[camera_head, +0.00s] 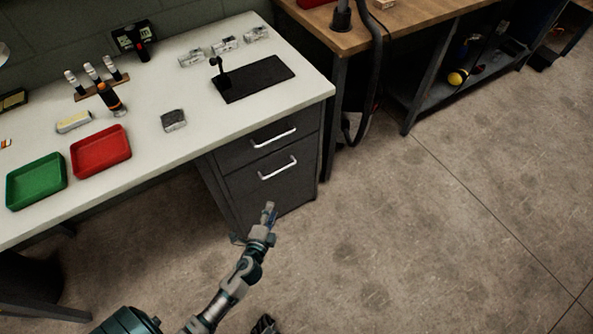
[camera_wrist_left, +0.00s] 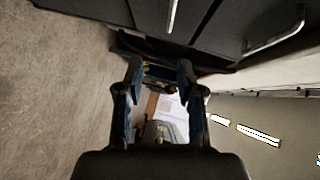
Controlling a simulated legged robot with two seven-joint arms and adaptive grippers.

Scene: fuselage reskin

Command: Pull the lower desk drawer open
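The dark grey desk cabinet holds an upper drawer (camera_head: 245,150) and a lower drawer (camera_head: 252,182); both look closed. The lower drawer has a pale bar handle (camera_head: 278,168), also seen at the top of the left wrist view (camera_wrist_left: 173,14). The upper handle (camera_head: 273,136) shows farther right in that wrist view (camera_wrist_left: 275,40). My left gripper (camera_head: 268,211) is in front of and below the lower handle, apart from it. In the wrist view its fingers (camera_wrist_left: 160,72) are spread with nothing between them. A small dark part at the head view's bottom edge may be my right gripper.
The white desk top (camera_head: 200,95) overhangs the cabinet. It carries a red tray (camera_head: 101,150), a green tray (camera_head: 37,181) and a black mat (camera_head: 253,79). A wooden bench (camera_head: 420,20) with a hanging dark hose (camera_head: 374,75) stands at right. Floor in front is clear.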

